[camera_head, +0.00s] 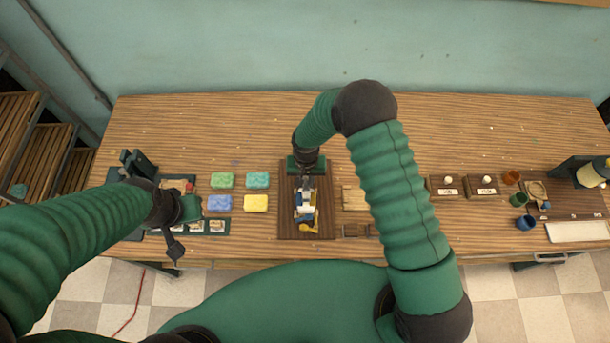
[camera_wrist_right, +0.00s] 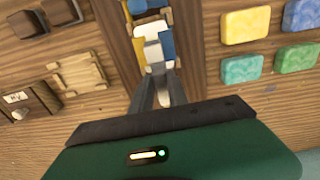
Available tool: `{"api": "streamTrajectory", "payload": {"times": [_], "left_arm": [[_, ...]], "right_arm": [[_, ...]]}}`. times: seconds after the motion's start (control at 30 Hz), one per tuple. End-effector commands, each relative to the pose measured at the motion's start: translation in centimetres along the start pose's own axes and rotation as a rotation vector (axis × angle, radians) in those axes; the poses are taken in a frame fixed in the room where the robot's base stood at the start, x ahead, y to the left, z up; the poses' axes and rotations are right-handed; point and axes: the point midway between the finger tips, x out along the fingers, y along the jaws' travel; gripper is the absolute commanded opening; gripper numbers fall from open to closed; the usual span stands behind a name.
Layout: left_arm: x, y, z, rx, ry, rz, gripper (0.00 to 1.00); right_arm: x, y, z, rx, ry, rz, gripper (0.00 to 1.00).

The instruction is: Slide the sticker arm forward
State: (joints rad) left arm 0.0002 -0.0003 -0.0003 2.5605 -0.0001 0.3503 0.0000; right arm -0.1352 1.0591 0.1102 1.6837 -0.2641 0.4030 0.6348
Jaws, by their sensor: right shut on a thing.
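My right gripper (camera_head: 306,186) reaches down over a dark brown board (camera_head: 289,228) at the table's middle. It is shut on a white part of a blue, white and yellow piece (camera_head: 305,214) lying there. The wrist view shows the fingers (camera_wrist_right: 166,92) at the piece's white end (camera_wrist_right: 153,47). My left gripper (camera_head: 174,240) hangs at the left, by a dark green station (camera_head: 138,163) with picture cards (camera_head: 197,226); its jaws are too small to read. I cannot tell which part is the sticker arm; my left arm hides some of the station.
Green, teal, blue and yellow soap bars (camera_head: 256,203) lie left of the board. A light wooden block (camera_head: 353,197) lies to its right, partly behind my right arm. Small boxes (camera_head: 482,185) and coloured cups (camera_head: 526,222) stand farther right. The back of the table is clear.

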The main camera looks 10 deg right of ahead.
Motion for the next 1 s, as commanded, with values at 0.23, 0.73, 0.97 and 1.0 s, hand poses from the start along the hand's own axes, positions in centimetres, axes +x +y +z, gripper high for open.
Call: {"api": "streamTrajectory", "payload": {"times": [0.23,0.73,0.97,1.0], "left_arm": [[0.0,0.0,0.0,0.001,0.001,0.0,0.0],[0.1,0.0,0.0,0.0,0.001,0.0,0.0],[1.3,0.0,0.3,0.0,0.001,0.0,0.0],[1.6,0.0,0.4,0.001,0.0,0.0,0.0]], "right_arm": [[0.4,-0.4,1.3,-0.005,-0.025,-0.001,0.0],[0.0,-0.3,0.7,-0.003,-0.013,-0.002,0.42],[-4.2,-0.4,0.5,-0.002,-0.007,-0.004,0.42],[-5.4,-0.4,0.5,-0.002,-0.006,-0.004,0.42]]}}
